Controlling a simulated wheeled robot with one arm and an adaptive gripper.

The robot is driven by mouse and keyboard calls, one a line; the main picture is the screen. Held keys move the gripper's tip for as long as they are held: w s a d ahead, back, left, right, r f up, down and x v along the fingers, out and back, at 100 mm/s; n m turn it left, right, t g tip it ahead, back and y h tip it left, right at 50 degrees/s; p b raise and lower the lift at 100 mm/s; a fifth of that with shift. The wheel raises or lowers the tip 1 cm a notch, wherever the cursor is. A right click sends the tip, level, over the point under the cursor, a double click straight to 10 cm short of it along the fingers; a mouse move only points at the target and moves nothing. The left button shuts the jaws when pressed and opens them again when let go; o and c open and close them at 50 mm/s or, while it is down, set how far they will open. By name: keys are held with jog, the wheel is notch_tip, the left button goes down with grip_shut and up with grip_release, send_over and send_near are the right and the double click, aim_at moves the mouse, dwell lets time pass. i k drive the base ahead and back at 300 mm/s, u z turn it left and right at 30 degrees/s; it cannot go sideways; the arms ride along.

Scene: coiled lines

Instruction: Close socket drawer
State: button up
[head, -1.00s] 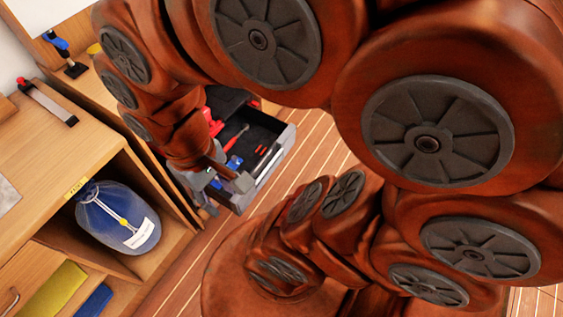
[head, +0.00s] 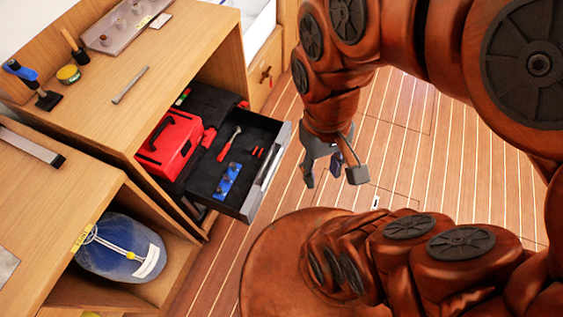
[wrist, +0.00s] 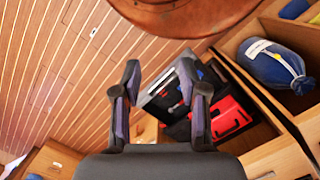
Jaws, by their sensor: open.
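The socket drawer (head: 208,183) is pulled out of the wooden cabinet, with a dark lining, a grey front (head: 268,172) and tools inside, including a red-handled tool and a blue piece. It also shows in the wrist view, partly behind a finger, where its grey front (wrist: 158,90) lies between the fingers. My gripper (head: 334,178) is open and empty in the head view, over the floor to the right of the drawer front and apart from it. In the wrist view my gripper (wrist: 167,90) has its two fingers spread.
A red toolbox (head: 176,146) sits in the cabinet bay beside the drawer. A blue bag (head: 120,248) lies in a lower cubby at the left. The bench top (head: 190,55) holds a metal bar and a brush. The plank floor (head: 400,140) right of the drawer is clear.

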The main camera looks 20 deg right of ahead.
aim_at(262, 144)
jog(key=z, duration=1.95)
jog(key=k, duration=1.1)
jog(key=u, duration=1.85)
jog(key=i, duration=0.5)
jog(key=z, duration=0.05)
